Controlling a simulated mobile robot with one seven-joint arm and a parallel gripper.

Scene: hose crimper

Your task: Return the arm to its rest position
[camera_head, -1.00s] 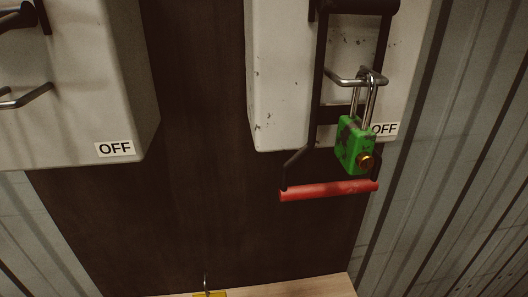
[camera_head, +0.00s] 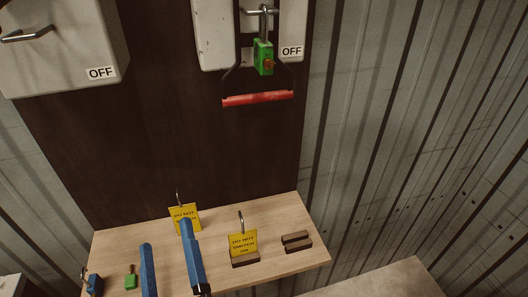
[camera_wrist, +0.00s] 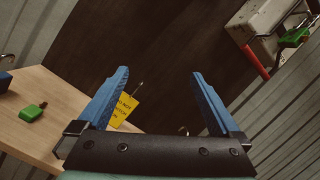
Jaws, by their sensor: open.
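My gripper (camera_head: 170,268) shows two blue fingers low in the head view, over the wooden shelf (camera_head: 110,251). In the wrist view my gripper (camera_wrist: 160,90) is open, with nothing between its fingertips. The shelf (camera_wrist: 38,85) lies at the left there, with a yellow tag (camera_wrist: 124,110) seen just beyond the left finger. A green padlock (camera_head: 263,57) hangs at the right switch box, above the red handle bar (camera_head: 257,98), well away from my gripper. The rest of my arm is mostly out of view.
A left switch box (camera_head: 65,45) juts from the dark panel. Corrugated metal wall (camera_head: 420,120) stands at the right.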

